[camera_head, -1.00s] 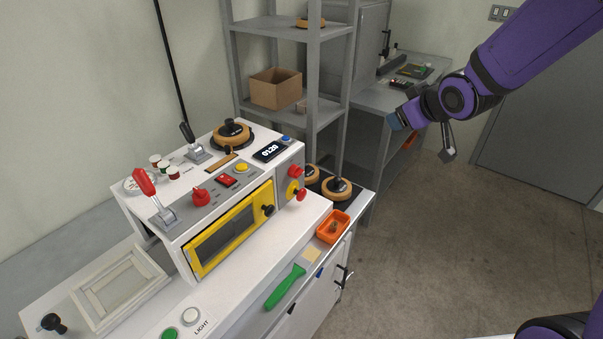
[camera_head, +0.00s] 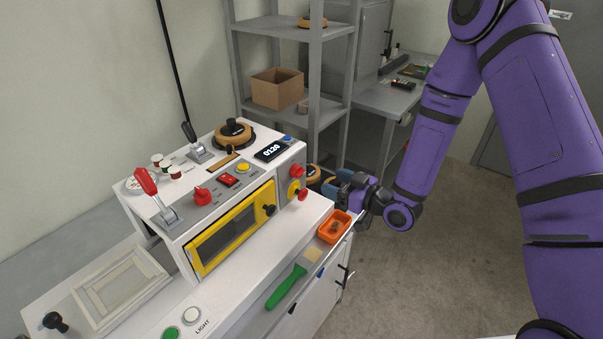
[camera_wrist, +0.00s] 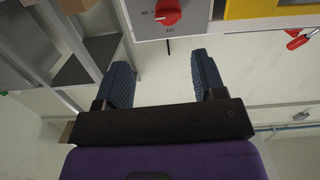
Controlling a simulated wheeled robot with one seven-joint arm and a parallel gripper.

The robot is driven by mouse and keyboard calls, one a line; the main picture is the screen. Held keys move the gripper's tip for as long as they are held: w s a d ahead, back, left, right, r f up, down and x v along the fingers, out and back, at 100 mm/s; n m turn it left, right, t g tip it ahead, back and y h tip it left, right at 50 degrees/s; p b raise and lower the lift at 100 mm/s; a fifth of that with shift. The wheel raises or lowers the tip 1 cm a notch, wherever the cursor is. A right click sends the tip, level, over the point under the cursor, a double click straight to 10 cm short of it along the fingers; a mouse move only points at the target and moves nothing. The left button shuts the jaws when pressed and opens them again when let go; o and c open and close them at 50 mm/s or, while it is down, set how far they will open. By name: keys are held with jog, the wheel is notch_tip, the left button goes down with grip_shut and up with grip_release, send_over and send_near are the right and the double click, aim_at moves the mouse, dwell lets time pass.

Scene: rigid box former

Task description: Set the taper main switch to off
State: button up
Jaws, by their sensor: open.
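The white machine (camera_head: 255,165) stands on the bench in the head view. Its right end has a round yellow plate (camera_head: 293,188) with a red knob, between two other red knobs. I cannot read which one is the taper main switch. My gripper (camera_head: 338,186) is open and empty, to the right of that end and apart from it. In the wrist view my gripper (camera_wrist: 160,65) has its two dark fingers spread.
An orange bin (camera_head: 334,227) and a green-handled tool (camera_head: 286,287) lie on the bench below the gripper. Tape rolls stand behind the gripper, partly hidden. A grey shelf (camera_head: 290,112) with a cardboard box (camera_head: 277,89) rises behind. The floor at right is free.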

aim_at(302, 173)
jog(key=shift+y, duration=0.4)
jog(key=x, duration=0.7)
jog(key=f+x, duration=0.1)
jog(key=x, duration=0.2)
jog(key=shift+s+a, duration=0.2)
jog(key=shift+a, duration=0.3)
jog(key=c, duration=0.9)
